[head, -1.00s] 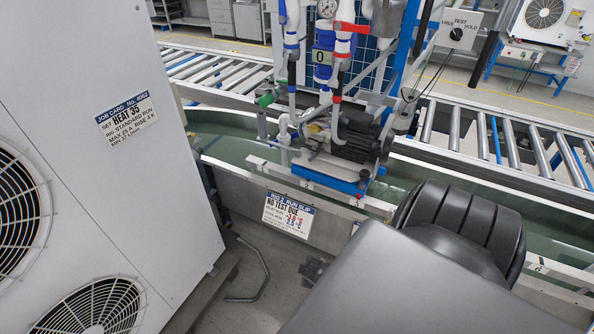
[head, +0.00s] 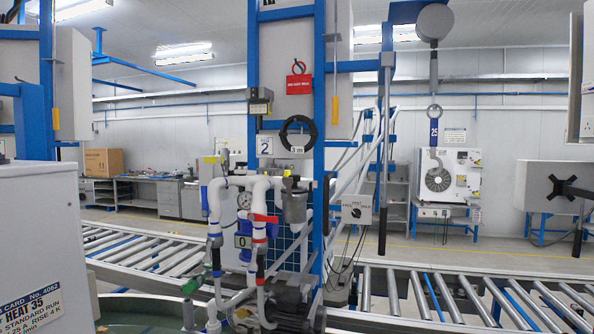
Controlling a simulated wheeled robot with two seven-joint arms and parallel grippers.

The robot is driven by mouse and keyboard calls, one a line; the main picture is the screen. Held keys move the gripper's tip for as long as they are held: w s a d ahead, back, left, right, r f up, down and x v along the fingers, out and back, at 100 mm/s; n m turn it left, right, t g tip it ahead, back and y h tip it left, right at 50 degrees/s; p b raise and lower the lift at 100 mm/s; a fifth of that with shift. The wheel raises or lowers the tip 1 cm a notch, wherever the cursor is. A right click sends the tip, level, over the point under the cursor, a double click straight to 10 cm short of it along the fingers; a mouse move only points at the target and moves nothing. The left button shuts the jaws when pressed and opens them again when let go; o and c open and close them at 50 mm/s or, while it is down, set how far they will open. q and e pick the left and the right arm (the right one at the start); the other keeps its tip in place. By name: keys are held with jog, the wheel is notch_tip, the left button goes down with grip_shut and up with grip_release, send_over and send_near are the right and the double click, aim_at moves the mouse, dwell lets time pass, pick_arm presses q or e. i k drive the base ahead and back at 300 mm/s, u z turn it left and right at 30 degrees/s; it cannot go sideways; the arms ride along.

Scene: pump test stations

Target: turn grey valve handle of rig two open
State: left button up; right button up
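Rig two stands at the centre of the head view, marked by a "2" sign (head: 265,146) on its blue frame (head: 319,120). White pipes (head: 233,182) run across and down its front. A red handle (head: 264,218) and a green handle (head: 191,286) show on the pipework. A small upright grey part (head: 225,160) stands above the pipes at the left; it is too small to tell whether it is the grey valve handle or how it is turned. A grey canister (head: 295,205) hangs at the right. Neither gripper is in view.
Roller conveyors run left (head: 140,250) and right (head: 450,295) of the rig. A white cabinet (head: 40,225) with a job card fills the lower left. A test switch box (head: 357,209) hangs right of the rig. A hook (head: 435,160) hangs farther back.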

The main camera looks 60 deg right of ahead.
aim_at(261, 170)
jog(key=k, duration=1)
jog(key=z, duration=0.15)
jog(key=i, duration=0.9)
jog(key=z, duration=0.7)
